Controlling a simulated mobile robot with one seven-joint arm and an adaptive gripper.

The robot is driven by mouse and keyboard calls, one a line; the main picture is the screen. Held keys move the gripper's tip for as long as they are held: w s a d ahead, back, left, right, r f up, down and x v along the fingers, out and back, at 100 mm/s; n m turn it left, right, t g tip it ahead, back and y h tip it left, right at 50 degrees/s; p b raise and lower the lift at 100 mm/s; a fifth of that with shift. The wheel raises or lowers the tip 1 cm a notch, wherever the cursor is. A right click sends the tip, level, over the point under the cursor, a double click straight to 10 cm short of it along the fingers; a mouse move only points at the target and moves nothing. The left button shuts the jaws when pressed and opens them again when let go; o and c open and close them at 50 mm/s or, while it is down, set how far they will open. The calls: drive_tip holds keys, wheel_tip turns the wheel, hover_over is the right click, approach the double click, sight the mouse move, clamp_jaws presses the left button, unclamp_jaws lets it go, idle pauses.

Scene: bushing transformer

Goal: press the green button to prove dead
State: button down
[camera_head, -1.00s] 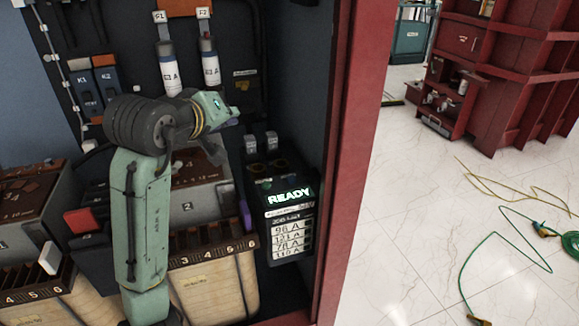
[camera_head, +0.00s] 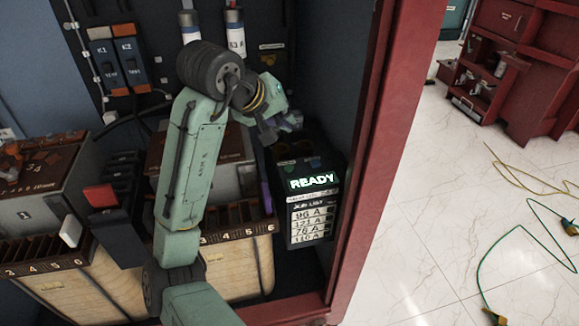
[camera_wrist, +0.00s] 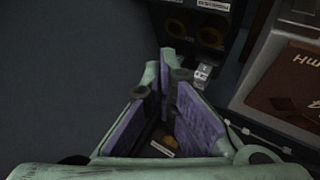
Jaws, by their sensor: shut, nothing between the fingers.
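The black tester (camera_head: 318,205) stands at the right inside the cabinet. Its lit screen (camera_head: 313,183) reads READY, above a job list with several ampere values. Dark round sockets (camera_wrist: 210,37) on a black housing show in the wrist view, ahead of my gripper. My gripper (camera_head: 290,122) is just above and behind the tester's top, partly in front of the cabinet's back panel. In the wrist view my gripper (camera_wrist: 166,62) has its purple-padded fingers meeting at the tips, with nothing held.
The red cabinet post (camera_head: 378,130) rises close to the right of the tester. Grey boxes (camera_head: 45,195) and numbered wooden-looking trays (camera_head: 235,255) fill the left and middle. Fuses hang behind my arm. Cables (camera_head: 500,240) lie on the open floor at right.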

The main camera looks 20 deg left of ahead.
drive_tip(key=b, duration=0.6)
hover_over(286, 165)
wheel_tip(286, 165, down, 7)
drive_tip(key=shift+r, duration=0.1)
drive_tip(key=shift+f+b, duration=0.45)
drive_tip(key=shift+f, duration=0.3)
idle(0.3)
drive_tip(key=shift+f, duration=0.45)
drive_tip(key=shift+f, duration=0.45)
idle(0.5)
drive_tip(key=shift+r, duration=0.15)
drive_tip(key=shift+r+p, duration=0.75)
drive_tip(key=shift+p, duration=0.05)
